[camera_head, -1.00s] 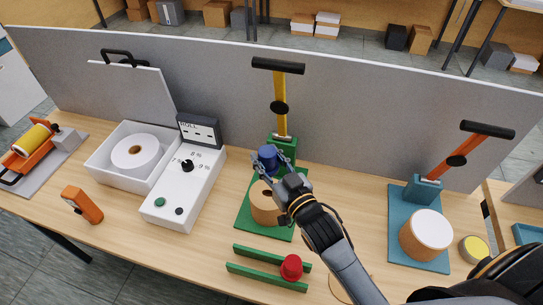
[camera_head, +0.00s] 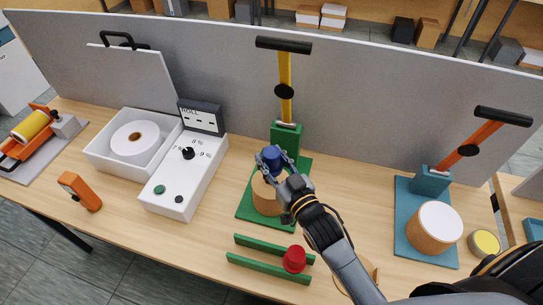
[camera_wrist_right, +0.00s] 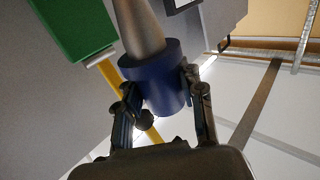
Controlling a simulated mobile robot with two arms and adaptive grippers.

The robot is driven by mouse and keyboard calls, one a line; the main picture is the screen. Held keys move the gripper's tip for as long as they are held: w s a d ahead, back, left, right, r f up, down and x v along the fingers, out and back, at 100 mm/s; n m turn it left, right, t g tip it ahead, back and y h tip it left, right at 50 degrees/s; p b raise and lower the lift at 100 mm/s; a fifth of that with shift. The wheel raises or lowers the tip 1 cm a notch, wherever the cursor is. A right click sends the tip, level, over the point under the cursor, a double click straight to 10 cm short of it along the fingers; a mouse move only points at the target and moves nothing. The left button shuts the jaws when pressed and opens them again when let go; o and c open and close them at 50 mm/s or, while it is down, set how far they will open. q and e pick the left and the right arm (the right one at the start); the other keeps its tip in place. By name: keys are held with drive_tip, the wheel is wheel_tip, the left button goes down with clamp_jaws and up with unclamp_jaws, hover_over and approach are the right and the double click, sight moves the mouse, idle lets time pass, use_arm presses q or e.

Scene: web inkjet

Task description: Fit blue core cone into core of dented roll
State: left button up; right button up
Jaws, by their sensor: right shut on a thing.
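The blue core cone (camera_head: 273,158) is in my right gripper (camera_head: 277,165), whose two fingers are shut around its blue collar. The right wrist view shows the blue collar (camera_wrist_right: 155,82) between the fingers, with a grey tapered part (camera_wrist_right: 140,28) sticking out beyond it. A brown roll (camera_head: 266,200) stands on the green plate (camera_head: 248,213) just under the cone. My fingers hide much of its top, so I cannot tell whether the cone's tip is in the core or any dent shows. My left gripper is not in view.
A green press with a yellow lever (camera_head: 286,100) stands behind the roll. A red cone (camera_head: 294,260) sits at the green rails (camera_head: 268,268) in front. A white control box (camera_head: 185,180) is left; a white-topped roll (camera_head: 437,225) on a blue plate is right. A grey partition closes the back.

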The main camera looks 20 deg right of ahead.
sight(271, 169)
drive_tip(key=shift+f, duration=0.1)
idle(0.4)
drive_tip(key=shift+p, duration=0.7)
idle(1.1)
drive_tip(key=shift+f+b, duration=1.15)
drive_tip(key=shift+f, duration=0.65)
drive_tip(key=o, duration=1.3)
drive_tip(key=shift+o, duration=0.2)
wheel_tip(271, 169, up, 10)
drive_tip(key=shift+r, duration=0.1)
